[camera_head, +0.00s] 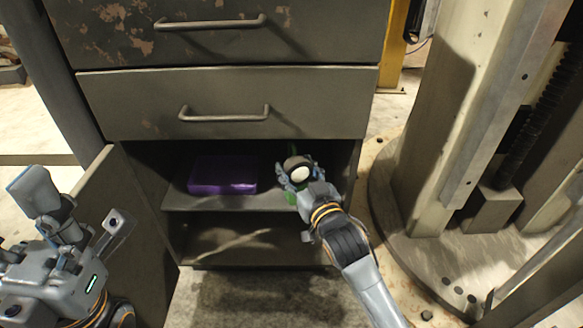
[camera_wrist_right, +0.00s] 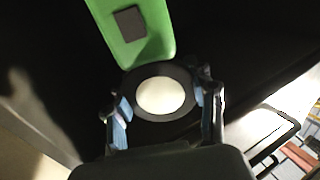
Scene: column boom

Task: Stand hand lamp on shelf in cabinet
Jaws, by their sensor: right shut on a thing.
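The hand lamp has a round black head with a white lens (camera_head: 301,173) and a green body. In the right wrist view its green body (camera_wrist_right: 135,28) with a dark patch extends away beyond the black head. My right gripper (camera_head: 298,170) is shut on the lamp, its fingers on either side of the head, inside the cabinet's open lower part. The shelf (camera_head: 222,202) lies below; whether the lamp touches it is hidden by my gripper. The grey cabinet (camera_head: 225,120) has worn paint. My left gripper (camera_head: 78,205) is open and empty outside, at left.
A purple box (camera_head: 222,175) lies on the shelf, left of the lamp. Two closed drawers with handles (camera_head: 225,113) are above the opening. The cabinet door (camera_head: 100,185) stands open at left. A lower space under the shelf looks empty. A large pale column (camera_head: 455,110) stands at right.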

